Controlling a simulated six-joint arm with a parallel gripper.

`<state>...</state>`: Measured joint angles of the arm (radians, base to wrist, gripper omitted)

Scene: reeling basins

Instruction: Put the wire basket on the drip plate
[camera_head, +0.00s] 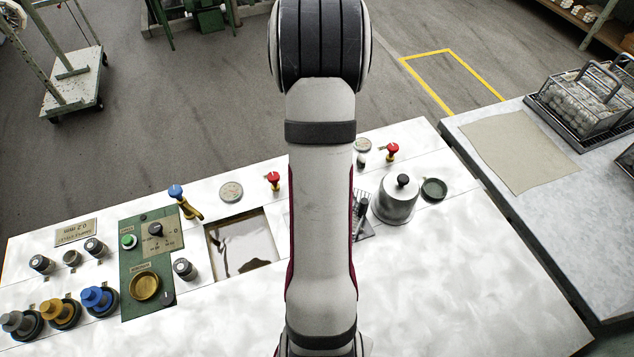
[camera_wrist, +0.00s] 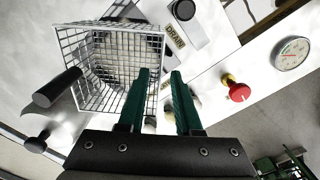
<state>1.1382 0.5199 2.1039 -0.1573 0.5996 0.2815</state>
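The wire basket (camera_wrist: 88,42) is a pale open mesh box with a dark handle (camera_wrist: 57,88) on its left in the wrist view. In the head view, my arm hides most of it; its black handle (camera_head: 360,214) and some mesh show just right of the arm. My gripper (camera_wrist: 160,74) has two green fingers with a visible gap between them. The left finger overlaps the basket's right side in the picture; contact cannot be told. The gripper is hidden in the head view. I cannot identify the drip plate with certainty; a dark round dish (camera_head: 434,190) lies right of the lidded pot.
The lidded metal pot (camera_head: 394,203) stands close right of the basket. Red-knobbed valves (camera_head: 392,151) and a gauge (camera_wrist: 291,54) line the back edge. A rectangular basin (camera_head: 243,246) lies left of my arm. The front right worktop is clear. Filled crates (camera_head: 590,103) stand far right.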

